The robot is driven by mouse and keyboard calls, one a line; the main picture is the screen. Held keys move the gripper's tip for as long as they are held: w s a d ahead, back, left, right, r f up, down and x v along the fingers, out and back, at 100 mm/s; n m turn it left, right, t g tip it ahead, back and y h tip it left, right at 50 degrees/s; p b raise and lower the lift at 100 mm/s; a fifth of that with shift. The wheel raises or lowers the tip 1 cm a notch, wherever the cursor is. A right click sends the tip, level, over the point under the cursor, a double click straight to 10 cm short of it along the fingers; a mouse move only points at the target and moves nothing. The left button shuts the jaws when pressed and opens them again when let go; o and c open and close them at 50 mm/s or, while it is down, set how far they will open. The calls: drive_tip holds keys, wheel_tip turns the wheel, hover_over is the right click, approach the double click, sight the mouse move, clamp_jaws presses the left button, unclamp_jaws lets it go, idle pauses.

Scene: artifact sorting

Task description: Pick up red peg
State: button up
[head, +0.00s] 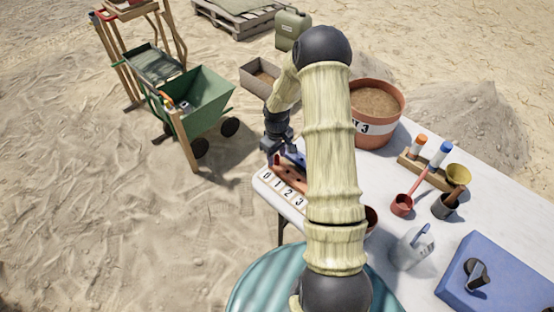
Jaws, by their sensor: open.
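My gripper (275,158) is open. It points down at the left edge of the white table, above or beside a reddish-brown board (290,179) with dark holes. A blue piece (297,157) shows just right of the gripper; my arm hides part of it. White tiles (280,190) marked 0, 1, 2 and 3 lie along the board's front.
A terracotta bucket of sand (376,112) stands at the table's back. To the right are a wooden rack (430,172) with capped tubes, a red scoop (402,204), a spray bottle (412,247) and a blue box (497,277). A green wheelbarrow (205,100) stands left on sand.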

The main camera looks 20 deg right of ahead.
drive_tip(key=shift+f, duration=0.75)
clamp_jaws()
